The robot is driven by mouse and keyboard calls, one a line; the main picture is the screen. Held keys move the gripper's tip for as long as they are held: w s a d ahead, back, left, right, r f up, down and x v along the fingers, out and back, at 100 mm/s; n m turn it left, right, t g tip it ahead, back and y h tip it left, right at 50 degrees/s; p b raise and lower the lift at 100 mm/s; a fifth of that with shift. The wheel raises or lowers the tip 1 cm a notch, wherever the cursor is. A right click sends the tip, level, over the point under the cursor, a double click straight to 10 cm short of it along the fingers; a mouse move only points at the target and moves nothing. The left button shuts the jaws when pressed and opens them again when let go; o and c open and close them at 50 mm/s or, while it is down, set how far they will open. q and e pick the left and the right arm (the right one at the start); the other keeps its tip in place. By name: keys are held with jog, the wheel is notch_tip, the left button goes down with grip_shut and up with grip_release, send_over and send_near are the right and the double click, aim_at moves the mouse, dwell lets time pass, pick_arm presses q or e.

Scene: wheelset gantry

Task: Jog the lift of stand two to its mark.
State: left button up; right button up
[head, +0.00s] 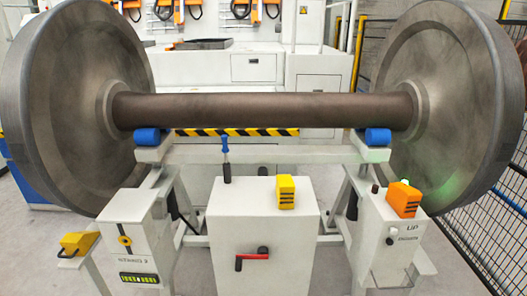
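A grey stand (265,218) with a central box bears a wheelset by its brown axle (262,108). The axle rests on two blue pads, left (147,136) and right (377,137). The left post (125,215) carries a stand label whose number is hard to read, a yellow dial mark (125,240) and a yellow-green scale (138,278). The right post (385,240) has small lettering, apparently UP and DOWN. An orange ribbed block (404,199) sits on it, and a dark knob (375,188) shows beside that. Neither gripper is in view.
Large wheels stand left (75,100) and right (440,100). A blue-handled screwdriver (225,160) and yellow block (285,192) are on the central box; a red crank (254,257) is on its front. A yellow pedal-like part (76,244) sits left. Wire fence (480,235) stands right.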

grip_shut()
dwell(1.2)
